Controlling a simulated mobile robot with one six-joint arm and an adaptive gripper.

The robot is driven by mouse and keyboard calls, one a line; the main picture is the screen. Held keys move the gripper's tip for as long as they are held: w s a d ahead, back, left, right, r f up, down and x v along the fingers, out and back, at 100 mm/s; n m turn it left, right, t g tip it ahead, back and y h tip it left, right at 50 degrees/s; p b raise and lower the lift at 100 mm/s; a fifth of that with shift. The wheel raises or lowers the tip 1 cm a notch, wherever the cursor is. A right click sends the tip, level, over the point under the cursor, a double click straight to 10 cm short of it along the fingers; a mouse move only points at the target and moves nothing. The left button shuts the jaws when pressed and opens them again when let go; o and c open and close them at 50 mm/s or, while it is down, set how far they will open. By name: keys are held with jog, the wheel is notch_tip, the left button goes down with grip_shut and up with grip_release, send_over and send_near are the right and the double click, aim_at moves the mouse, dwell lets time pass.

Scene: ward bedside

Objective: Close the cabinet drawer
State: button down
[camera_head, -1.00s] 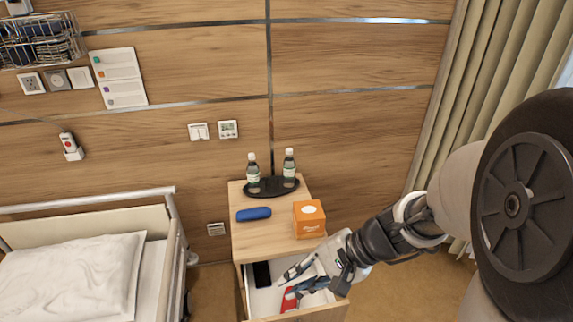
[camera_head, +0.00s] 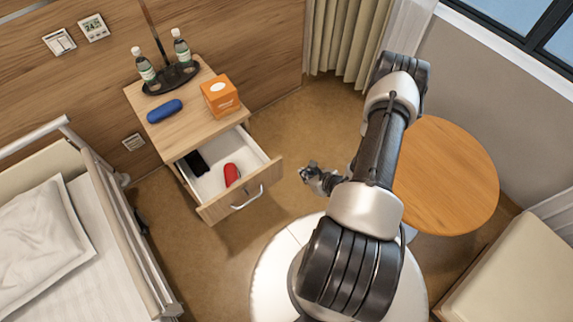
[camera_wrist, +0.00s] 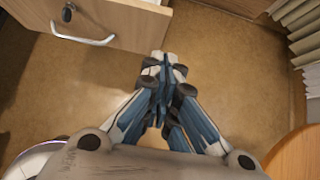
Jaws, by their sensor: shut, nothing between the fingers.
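The bedside cabinet (camera_head: 185,130) stands against the wood wall beside the bed. Its top drawer (camera_head: 245,190) is pulled well out, with a black object (camera_head: 196,164) and a red object (camera_head: 232,174) inside. A curved metal handle (camera_head: 247,198) is on the drawer front. My gripper (camera_head: 306,173) is right of the drawer front, apart from it, shut and empty. In the wrist view the drawer front (camera_wrist: 125,22) and its handle (camera_wrist: 82,40) show at upper left, and my shut gripper (camera_wrist: 165,68) is over the floor in the middle.
On the cabinet top are two bottles on a black tray (camera_head: 172,79), a blue case (camera_head: 164,111) and an orange box (camera_head: 220,96). The bed rail (camera_head: 125,225) is left of the drawer. A round wooden table (camera_head: 445,175) is to the right. Floor in front of the drawer is clear.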

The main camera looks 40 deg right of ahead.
jog(key=b+x, duration=0.1)
jog(key=x, duration=0.3)
jog(key=w+r+b+x, duration=0.1)
jog(key=x, duration=0.3)
jog(key=b+x, duration=0.2)
jog(key=x, duration=0.3)
jog(key=shift+w+d+r, duration=0.1)
jog(key=shift+d+r, duration=0.05)
jog(key=shift+r, duration=0.05)
